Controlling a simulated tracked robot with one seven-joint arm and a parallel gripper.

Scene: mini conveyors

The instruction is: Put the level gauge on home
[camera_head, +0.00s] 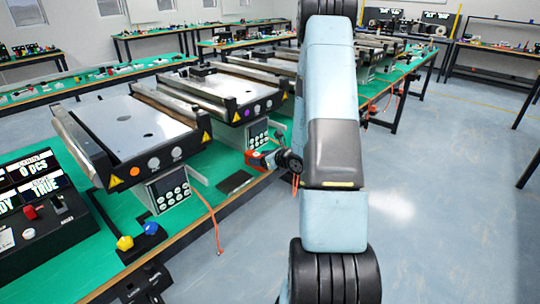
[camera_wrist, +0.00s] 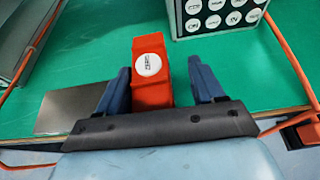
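A red block with a white round labelled spot (camera_wrist: 152,42) stands between my gripper's fingers in the wrist view. I cannot tell for sure whether it is the level gauge. My gripper (camera_wrist: 159,63) has its two dark blue fingers apart, one on each side of the block. A gap shows on the right side, and the left finger is very close to it. In the head view, a red part (camera_head: 256,160) shows beside my gripper (camera_head: 280,158) at the bench's front edge. No spot marked home can be read.
A dark flat plate (camera_head: 235,182) lies on the green mat, also in the wrist view (camera_wrist: 72,115). A keypad box (camera_wrist: 215,12) stands behind the block. Mini conveyors (camera_head: 128,125) line the bench. An orange cable (camera_wrist: 292,60) runs at the right.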

